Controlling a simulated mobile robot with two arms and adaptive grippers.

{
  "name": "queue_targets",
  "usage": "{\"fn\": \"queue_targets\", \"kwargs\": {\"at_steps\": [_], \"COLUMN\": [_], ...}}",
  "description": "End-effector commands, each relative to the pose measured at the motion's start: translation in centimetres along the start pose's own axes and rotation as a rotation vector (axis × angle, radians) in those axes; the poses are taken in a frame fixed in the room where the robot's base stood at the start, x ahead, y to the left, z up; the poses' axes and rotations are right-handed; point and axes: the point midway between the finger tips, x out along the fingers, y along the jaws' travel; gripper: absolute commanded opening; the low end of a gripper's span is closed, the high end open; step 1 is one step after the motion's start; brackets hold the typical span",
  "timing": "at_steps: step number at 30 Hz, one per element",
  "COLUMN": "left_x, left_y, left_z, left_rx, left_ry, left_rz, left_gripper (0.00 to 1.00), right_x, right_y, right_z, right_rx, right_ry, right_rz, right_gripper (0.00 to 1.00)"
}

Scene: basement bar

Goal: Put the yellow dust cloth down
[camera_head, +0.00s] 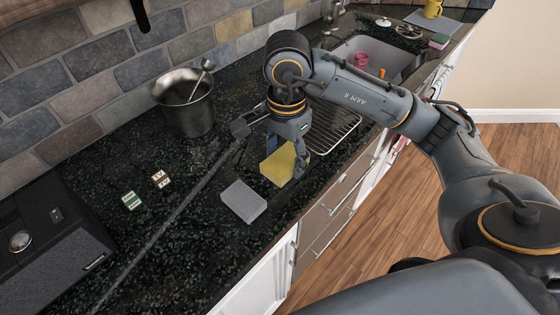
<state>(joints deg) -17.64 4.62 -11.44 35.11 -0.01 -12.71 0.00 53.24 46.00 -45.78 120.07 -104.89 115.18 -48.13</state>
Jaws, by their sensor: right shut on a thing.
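The yellow dust cloth (279,166) is between the fingers of my right gripper (287,152), low over the dark speckled counter (210,250). My right gripper points down and is shut on the cloth. I cannot tell whether the cloth touches the counter. The gripper's fingers hide part of it. My left gripper is not in view.
A light grey block (243,201) lies just left of and nearer than the cloth. A wire rack (332,128) and the sink (393,60) lie to the right. A metal bucket (187,108) and two small boxes (131,200) (160,179) stand left. The near counter is clear.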

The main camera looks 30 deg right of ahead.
Motion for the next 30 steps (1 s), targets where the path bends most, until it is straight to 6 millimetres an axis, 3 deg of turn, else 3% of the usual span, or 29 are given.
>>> {"fn": "queue_targets", "kwargs": {"at_steps": [9,21,30], "left_x": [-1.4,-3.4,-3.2], "left_y": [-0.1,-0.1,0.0], "left_z": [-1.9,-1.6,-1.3], "left_rx": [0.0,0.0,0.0], "left_ry": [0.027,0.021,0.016], "left_rz": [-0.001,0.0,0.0], "left_gripper": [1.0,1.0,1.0], "right_x": [4.9,8.8,9.3], "right_y": [-3.7,-4.4,-4.5], "right_z": [-2.6,-3.2,-3.2], "right_rx": [0.0,-0.002,-0.003], "right_ry": [-0.001,-0.001,0.001], "right_rz": [0.002,0.003,-0.001], "right_gripper": [0.27,0.27,0.27]}}
